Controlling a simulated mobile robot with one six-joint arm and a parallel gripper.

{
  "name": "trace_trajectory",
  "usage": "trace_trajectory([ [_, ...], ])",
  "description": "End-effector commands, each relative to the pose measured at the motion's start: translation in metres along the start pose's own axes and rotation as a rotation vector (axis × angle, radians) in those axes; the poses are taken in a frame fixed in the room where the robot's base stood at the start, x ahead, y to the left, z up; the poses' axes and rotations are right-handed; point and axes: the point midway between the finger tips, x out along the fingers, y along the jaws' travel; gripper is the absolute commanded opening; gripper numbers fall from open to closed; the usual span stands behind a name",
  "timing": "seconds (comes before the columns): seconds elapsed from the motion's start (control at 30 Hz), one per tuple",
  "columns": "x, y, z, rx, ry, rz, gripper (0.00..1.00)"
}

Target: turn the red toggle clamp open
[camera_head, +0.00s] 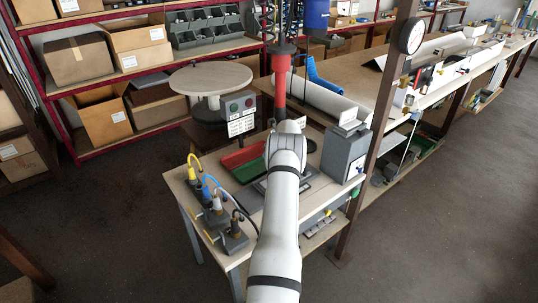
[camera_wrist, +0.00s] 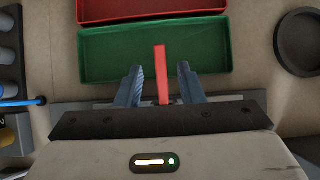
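In the wrist view, a narrow red bar (camera_wrist: 161,74), seemingly the toggle clamp's handle, stands between the two fingers of my gripper (camera_wrist: 160,86). The fingers are open, with a visible gap on each side of the bar. The bar's foot and the clamp's base are hidden behind the dark front edge of my gripper. In the head view my pale arm reaches over the workbench (camera_head: 183,187) and hides the gripper and the clamp.
A green tray (camera_wrist: 100,55) and a red tray (camera_wrist: 125,9) lie just beyond the fingers. A dark round dish (camera_wrist: 301,42) is at right. Plugs with yellow and blue cables (camera_head: 213,203) stand left of my arm, a grey box (camera_head: 343,150) right of it.

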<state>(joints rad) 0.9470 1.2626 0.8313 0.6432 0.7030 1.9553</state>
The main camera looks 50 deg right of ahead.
Motion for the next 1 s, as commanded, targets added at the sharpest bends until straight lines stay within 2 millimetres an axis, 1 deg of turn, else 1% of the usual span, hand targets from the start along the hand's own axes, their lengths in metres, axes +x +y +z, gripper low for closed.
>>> trace_trajectory([
  [0.03,-0.011,0.001,0.010,-0.005,-0.006,-0.003,0.35],
  [0.1,-0.018,0.001,0.012,-0.007,-0.007,-0.004,0.35],
  [0.3,-0.024,0.003,0.014,-0.008,-0.007,-0.003,0.35],
  [0.87,-0.021,0.006,0.016,-0.012,-0.007,0.000,0.35],
  [1.0,-0.011,0.007,0.009,-0.012,-0.006,0.001,0.35],
])
